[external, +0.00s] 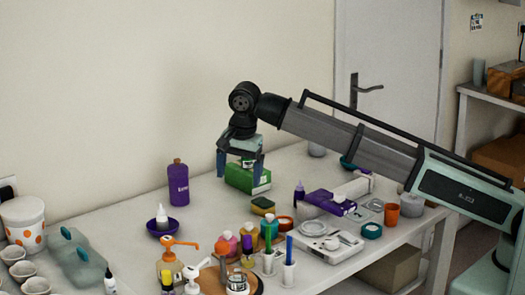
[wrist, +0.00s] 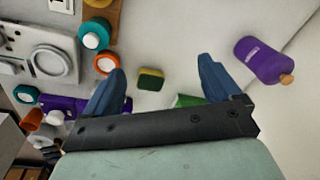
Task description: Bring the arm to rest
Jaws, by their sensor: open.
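My gripper (external: 241,168) hangs from the arm over the back part of the table (external: 130,212), fingers pointing down. Its two blue fingers stand wide apart, with nothing held between them. In the external view a green box (external: 247,178) stands on the table just behind or below the fingers. In the wrist view the gripper (wrist: 158,82) shows both blue fingertips, with a yellow and green sponge (wrist: 151,79) on the table beyond them. Part of the green box (wrist: 188,101) shows behind the gripper's dark bar. I cannot tell the exact gap between fingers and box.
A purple bottle (external: 179,184) stands left of the gripper. A purple bowl (external: 163,228) with a white bottle, several coloured bottles and a scale (external: 330,241) crowd the front. A purple box (external: 330,201) lies to the right. The table's back left is clear.

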